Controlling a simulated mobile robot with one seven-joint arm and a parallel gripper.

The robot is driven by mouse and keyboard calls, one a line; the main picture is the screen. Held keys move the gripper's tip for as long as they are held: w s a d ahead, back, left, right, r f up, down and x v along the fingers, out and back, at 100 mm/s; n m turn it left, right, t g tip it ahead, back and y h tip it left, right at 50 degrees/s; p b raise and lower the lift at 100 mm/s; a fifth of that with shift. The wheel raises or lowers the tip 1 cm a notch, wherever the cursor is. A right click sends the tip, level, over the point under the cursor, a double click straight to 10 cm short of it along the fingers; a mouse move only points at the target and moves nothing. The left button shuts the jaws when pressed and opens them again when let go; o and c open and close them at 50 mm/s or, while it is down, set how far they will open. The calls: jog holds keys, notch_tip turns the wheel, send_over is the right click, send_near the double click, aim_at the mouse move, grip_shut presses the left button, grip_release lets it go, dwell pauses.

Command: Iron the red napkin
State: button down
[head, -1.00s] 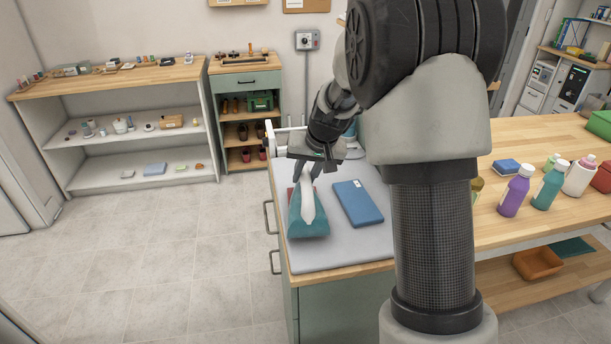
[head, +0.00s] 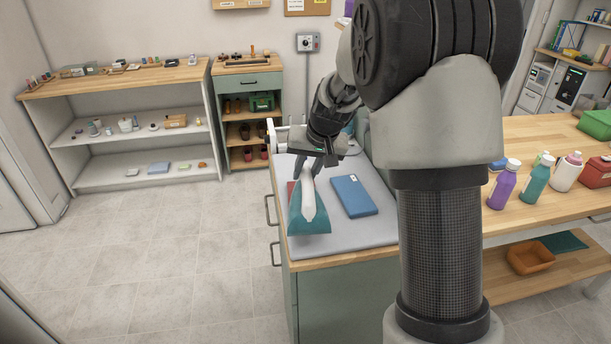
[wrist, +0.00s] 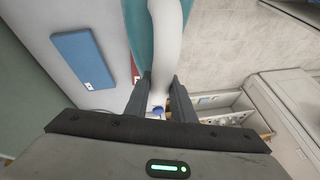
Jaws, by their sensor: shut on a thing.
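An iron with a teal body (head: 309,226) and a white handle (head: 313,203) is on the grey ironing surface (head: 345,237) in the head view. My gripper (head: 313,166) is shut on the white handle. In the wrist view, the fingers (wrist: 160,92) close around the handle, and the teal body (wrist: 141,30) shows behind it. A small red strip of the napkin (head: 291,188) shows at the iron's left side; the rest is hidden by the iron. A red sliver (wrist: 134,70) also shows in the wrist view. I cannot tell whether the iron touches the napkin.
A blue folded item (head: 354,196) lies just right of the iron. Purple (head: 503,186) and teal (head: 536,180) bottles stand on the wooden counter to the right. A white shelf unit (head: 135,130) stands at the back left. The floor on the left is clear.

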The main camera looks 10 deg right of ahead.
jog(key=shift+w+r+p, duration=0.1)
jog(key=shift+r+p, duration=1.2)
jog(key=shift+r, duration=1.3)
jog(key=shift+f, duration=0.1)
